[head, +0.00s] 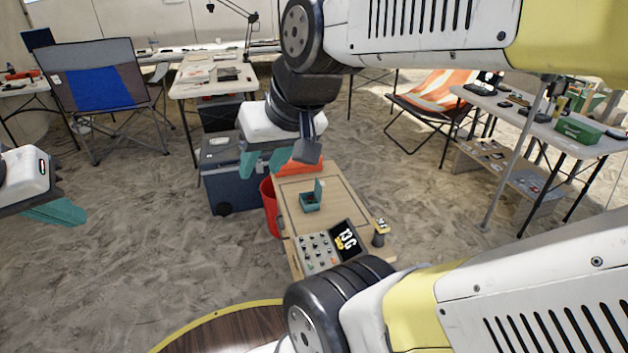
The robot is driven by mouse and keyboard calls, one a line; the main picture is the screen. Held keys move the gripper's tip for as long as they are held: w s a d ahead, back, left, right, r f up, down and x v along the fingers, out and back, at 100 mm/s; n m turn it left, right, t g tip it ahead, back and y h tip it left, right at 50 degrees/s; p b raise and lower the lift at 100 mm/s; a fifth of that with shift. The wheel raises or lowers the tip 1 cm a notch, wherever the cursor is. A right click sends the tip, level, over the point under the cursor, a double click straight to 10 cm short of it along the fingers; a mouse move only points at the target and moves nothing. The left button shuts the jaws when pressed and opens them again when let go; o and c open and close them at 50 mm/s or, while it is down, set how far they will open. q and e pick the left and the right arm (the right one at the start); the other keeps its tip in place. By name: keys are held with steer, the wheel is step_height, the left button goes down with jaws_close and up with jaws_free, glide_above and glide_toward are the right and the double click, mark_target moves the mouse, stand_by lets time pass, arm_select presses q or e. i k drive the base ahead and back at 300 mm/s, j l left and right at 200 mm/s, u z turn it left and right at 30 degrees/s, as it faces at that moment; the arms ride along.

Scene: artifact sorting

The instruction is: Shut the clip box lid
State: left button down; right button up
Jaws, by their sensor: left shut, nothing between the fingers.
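The clip box (309,205) is a small teal box on the wooden table (291,215). Its lid (320,187) stands raised at the right side, so the box is open. Something dark shows inside it. My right gripper (264,162), with teal fingers, is above and to the left of the box, apart from it. Its fingers look spread with nothing between them. My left gripper (62,212) is far off at the left edge, shut and empty, with its arm partly out of view.
A red bin (268,205) and a blue cooler (228,185) stand to the left. Open sand lies further left.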

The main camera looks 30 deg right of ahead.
mark_target(319, 186)
steer(key=k+l, duration=0.1)
steer(key=l, duration=0.3)
steer(key=k+l, duration=0.1)
steer(key=l, duration=0.3)
steer(key=k+l+u, duration=0.1)
steer(key=l, duration=0.3)
steer(key=k+l, duration=0.15)
steer(key=l, duration=0.25)
steer(key=k+l, duration=0.1)
steer(key=l, duration=0.3)
steer(key=k+l, duration=0.15)
steer(key=l, duration=0.25)
steer(key=i+l+u, duration=0.15)
steer(key=l, duration=0.2)
steer(key=l+u, duration=0.1)
steer(key=l, duration=0.25)
steer(key=i+l+u, duration=0.15)
steer(key=l, duration=0.25)
steer(key=i+l+u, duration=0.1)
steer(key=l, duration=0.15)
steer(key=i+l, duration=0.1)
steer(key=i+j+u, duration=0.2)
steer(key=i, duration=0.2)
steer(key=l, duration=0.1)
